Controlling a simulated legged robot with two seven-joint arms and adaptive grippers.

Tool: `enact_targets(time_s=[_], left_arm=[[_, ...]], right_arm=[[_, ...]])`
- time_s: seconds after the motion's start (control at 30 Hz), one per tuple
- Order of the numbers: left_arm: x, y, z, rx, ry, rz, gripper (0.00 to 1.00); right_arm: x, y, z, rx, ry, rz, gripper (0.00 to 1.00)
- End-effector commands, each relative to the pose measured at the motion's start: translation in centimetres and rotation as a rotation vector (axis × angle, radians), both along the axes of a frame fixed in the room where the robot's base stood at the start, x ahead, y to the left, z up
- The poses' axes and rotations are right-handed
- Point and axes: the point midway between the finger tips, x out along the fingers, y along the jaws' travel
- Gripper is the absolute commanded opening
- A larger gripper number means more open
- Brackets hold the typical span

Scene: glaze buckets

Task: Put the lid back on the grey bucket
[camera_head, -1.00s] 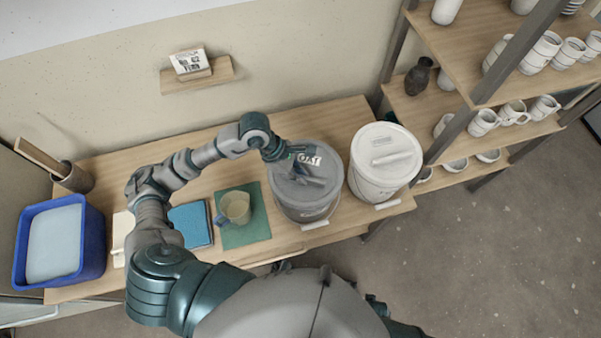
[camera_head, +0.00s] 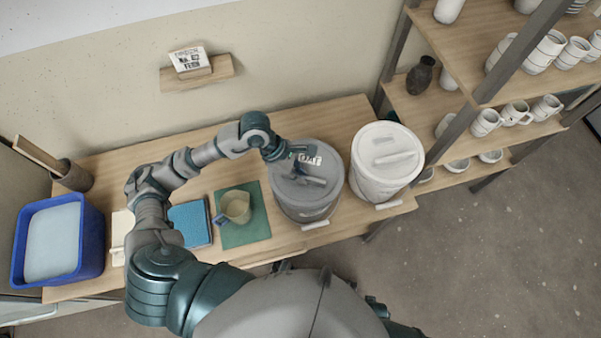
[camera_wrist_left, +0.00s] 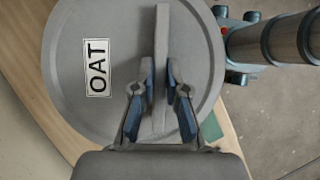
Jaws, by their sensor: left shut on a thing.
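The grey bucket (camera_head: 309,213) stands on the wooden table, left of a white bucket. Its round grey lid (camera_head: 322,158) lies over the bucket's mouth, roughly lined up with it. I cannot tell whether it is fully seated. The lid also fills much of the left wrist view (camera_wrist_left: 75,70), with an "OAT" label and a raised bar handle (camera_wrist_left: 162,30). My left gripper (camera_head: 294,171) is over the lid. In the wrist view its fingers (camera_wrist_left: 161,78) stand on both sides of the handle, shut on it. My right gripper does not show.
The lidded white bucket (camera_head: 378,188) stands close on the right. A beige jug (camera_head: 236,206) on a green mat (camera_head: 247,235), a blue book (camera_head: 191,224) and a blue tub (camera_head: 92,250) are to the left. A shelf of pottery (camera_head: 450,90) rises at the right.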

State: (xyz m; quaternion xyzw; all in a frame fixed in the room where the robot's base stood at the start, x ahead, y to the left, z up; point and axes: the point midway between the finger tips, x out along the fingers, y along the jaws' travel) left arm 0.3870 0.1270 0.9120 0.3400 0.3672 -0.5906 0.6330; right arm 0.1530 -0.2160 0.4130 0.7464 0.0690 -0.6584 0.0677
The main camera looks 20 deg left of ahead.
Motion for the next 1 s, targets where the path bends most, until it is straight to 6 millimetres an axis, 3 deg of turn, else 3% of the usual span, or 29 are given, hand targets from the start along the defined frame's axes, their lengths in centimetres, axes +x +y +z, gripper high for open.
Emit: enact_targets(time_s=[0.27,0.3,0.37,0.4,0.6,0.7,1.0], left_arm=[[0.00,0.01,0.05,0.000,-0.001,0.000,0.00],[0.00,0.00,0.04,0.000,0.000,-0.001,0.23],[0.00,0.00,0.04,0.000,0.000,-0.001,0.38],[0.00,0.00,0.04,0.000,0.000,-0.001,0.42],[-0.01,0.00,0.02,0.000,0.000,0.000,0.42],[-0.01,0.00,0.01,0.000,0.000,0.000,0.67],[-0.01,0.00,0.04,0.000,0.000,0.000,0.67]], right_arm=[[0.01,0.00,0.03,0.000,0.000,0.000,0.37],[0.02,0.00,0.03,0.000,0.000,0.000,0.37],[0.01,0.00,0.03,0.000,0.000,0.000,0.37],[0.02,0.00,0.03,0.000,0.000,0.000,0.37],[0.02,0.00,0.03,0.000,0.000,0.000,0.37],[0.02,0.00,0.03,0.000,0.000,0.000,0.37],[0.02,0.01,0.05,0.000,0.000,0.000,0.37]])
